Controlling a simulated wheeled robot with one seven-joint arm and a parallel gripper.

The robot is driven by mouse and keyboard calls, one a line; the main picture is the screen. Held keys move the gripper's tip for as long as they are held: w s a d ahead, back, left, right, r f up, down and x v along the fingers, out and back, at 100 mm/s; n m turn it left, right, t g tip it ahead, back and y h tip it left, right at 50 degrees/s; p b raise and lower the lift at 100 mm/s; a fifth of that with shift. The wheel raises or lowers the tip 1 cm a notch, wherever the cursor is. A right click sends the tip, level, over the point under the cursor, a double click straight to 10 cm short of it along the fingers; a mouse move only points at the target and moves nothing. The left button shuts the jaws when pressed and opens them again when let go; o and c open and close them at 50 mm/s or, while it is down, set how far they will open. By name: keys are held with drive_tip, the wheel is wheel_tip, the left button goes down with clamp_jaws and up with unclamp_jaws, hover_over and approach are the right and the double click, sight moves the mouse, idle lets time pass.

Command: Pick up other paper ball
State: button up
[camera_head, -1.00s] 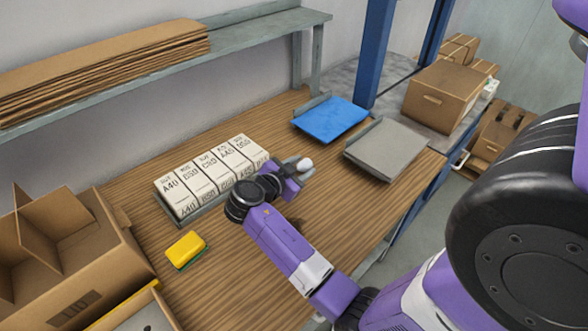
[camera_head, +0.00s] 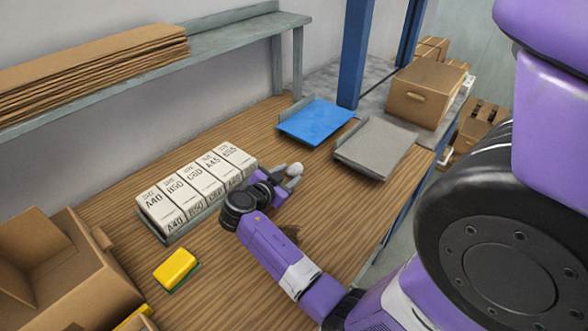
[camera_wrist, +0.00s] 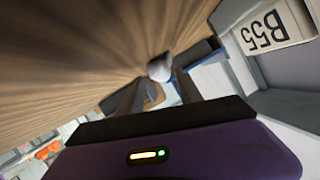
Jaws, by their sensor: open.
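A small white paper ball (camera_head: 294,169) is on the wooden table, at the right end of the row of labelled boxes. In the wrist view the paper ball (camera_wrist: 160,68) is just beyond the ends of my fingers. My gripper (camera_head: 288,179) is low over the table, pointing at the ball, with its jaws open. In the wrist view my gripper (camera_wrist: 158,85) has its two fingers apart with nothing clearly held between them. Whether a fingertip touches the ball I cannot tell.
White labelled boxes (camera_head: 195,187) stand in a row beside my gripper; a B55 box (camera_wrist: 264,30) is close in the wrist view. A blue tray (camera_head: 315,122) and a grey tray (camera_head: 375,148) lie farther back. A yellow sponge (camera_head: 175,268) and an open carton (camera_head: 65,265) are at left.

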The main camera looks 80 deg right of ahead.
sight(295, 169)
drive_tip(key=shift+x, duration=1.7)
drive_tip(key=shift+r, duration=0.15)
clamp_jaws()
